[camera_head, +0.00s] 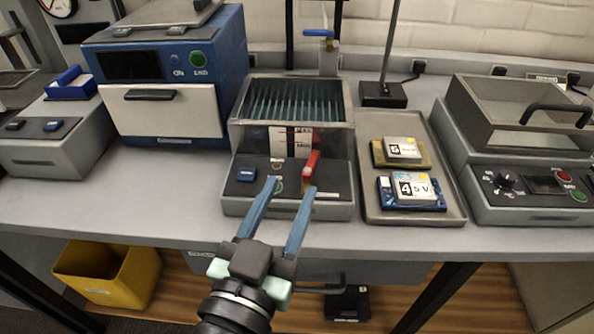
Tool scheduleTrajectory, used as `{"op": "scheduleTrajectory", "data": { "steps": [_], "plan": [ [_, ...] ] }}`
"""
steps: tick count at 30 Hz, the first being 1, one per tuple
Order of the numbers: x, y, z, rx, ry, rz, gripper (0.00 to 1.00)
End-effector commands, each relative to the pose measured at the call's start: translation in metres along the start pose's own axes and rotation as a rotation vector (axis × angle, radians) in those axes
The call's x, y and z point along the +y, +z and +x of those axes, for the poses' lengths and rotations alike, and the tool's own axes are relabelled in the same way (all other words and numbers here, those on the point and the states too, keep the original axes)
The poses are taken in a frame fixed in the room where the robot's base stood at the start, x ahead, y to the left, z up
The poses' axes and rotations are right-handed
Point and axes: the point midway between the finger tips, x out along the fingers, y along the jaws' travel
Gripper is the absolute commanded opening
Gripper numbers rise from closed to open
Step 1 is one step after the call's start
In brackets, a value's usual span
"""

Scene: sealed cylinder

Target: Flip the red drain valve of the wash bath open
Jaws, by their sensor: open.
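The wash bath (340,207) stands in the middle of the bench, with a rack of several upright teal plates in its open top. Its red drain valve (311,163) is a lever on the front panel, tilted up and slightly to the right. My gripper (291,186) is open, its two blue fingers reaching up from below over the front panel. The right fingertip is just below the red lever in the picture; I cannot tell whether they touch. The left fingertip is left of the lever, over a green button that it partly hides.
A tray (455,211) with two labelled modules lies right of the bath, beside a lidded unit (530,205). A blue machine (235,60) stands at left. A blue-handled tap (328,55) rises behind the bath. A yellow bin (110,290) is below the bench.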

Motion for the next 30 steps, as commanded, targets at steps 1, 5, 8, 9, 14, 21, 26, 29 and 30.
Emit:
{"op": "scheduleTrajectory", "data": {
  "steps": [1, 5, 8, 9, 14, 21, 26, 29, 30],
  "plan": [
    [0.002, 0.026, -0.007, -0.02, 0.008, -0.016, 0.49],
    [0.005, 0.043, -0.014, -0.037, 0.025, -0.032, 0.49],
    [0.005, 0.043, -0.009, -0.038, 0.029, -0.034, 0.49],
    [0.005, 0.042, -0.005, -0.037, 0.028, -0.033, 0.49],
    [0.006, 0.041, 0.024, -0.036, 0.03, -0.033, 0.49],
    [0.007, 0.043, 0.074, -0.037, 0.029, -0.032, 0.49],
    [0.008, 0.045, 0.099, -0.038, 0.029, -0.032, 0.49],
    [0.009, 0.046, 0.108, -0.037, 0.028, -0.033, 0.49],
    [0.009, 0.046, 0.111, -0.037, 0.028, -0.033, 0.49]
  ]
}}
